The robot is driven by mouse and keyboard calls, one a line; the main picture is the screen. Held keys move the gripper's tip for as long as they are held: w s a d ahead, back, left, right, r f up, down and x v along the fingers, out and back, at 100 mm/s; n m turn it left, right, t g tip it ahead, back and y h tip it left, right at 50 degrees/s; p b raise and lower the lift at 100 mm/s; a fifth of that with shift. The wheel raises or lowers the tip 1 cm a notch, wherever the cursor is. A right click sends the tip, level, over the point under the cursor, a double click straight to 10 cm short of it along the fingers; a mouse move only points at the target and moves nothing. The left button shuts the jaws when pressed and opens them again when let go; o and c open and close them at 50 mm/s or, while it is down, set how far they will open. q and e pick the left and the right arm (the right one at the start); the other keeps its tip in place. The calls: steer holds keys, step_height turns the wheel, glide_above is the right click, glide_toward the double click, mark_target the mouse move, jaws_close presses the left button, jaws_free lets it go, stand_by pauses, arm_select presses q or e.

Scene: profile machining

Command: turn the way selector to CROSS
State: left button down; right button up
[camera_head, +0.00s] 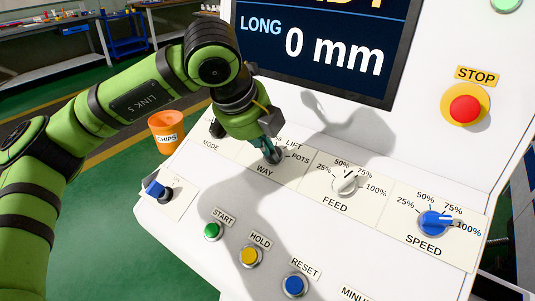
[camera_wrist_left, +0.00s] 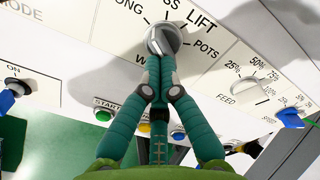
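The way selector (camera_wrist_left: 164,40) is a round grey knob on the sloped white panel, above the word WAY. In the left wrist view, LIFT and POTS are readable at its right; the LONG and CROSS labels are partly cut off. In the head view my gripper covers most of the selector, and its pointer direction is hard to tell. My left gripper (camera_head: 270,150), with dark teal fingers, reaches down onto the selector. In the left wrist view its fingertips (camera_wrist_left: 158,62) are close together at the knob's lower side and look closed on it. My right gripper is not in view.
The feed knob (camera_head: 347,183) and blue speed knob (camera_head: 432,222) are to the right. Green start (camera_head: 212,231), yellow hold (camera_head: 249,256) and blue reset (camera_head: 294,285) buttons lie below. A red stop button (camera_head: 465,109) sits beside the screen (camera_head: 310,50), which reads LONG 0 mm.

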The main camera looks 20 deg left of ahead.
arm_select(q)
steer(key=shift+w+f+m+b, duration=0.1)
steer(key=shift+f+m+b, duration=0.3)
steer(key=shift+m, duration=0.6)
steer(key=shift+r+m, duration=0.15)
steer(key=shift+m, duration=0.25)
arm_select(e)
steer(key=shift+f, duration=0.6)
arm_select(q)
steer(key=shift+a+m+b, duration=0.1)
steer(key=shift+m+b, duration=0.35)
steer(key=shift+m, duration=0.55)
steer(key=shift+w+m, duration=0.1)
steer(key=shift+m, duration=0.9)
steer(key=c, duration=1.2)
jaws_free()
steer(key=shift+o, duration=0.2)
steer(key=shift+w+f, duration=0.25)
steer(key=shift+w, duration=0.3)
steer(key=p+v, duration=0.2)
steer(key=v, duration=0.5)
steer(key=shift+r, duration=0.3)
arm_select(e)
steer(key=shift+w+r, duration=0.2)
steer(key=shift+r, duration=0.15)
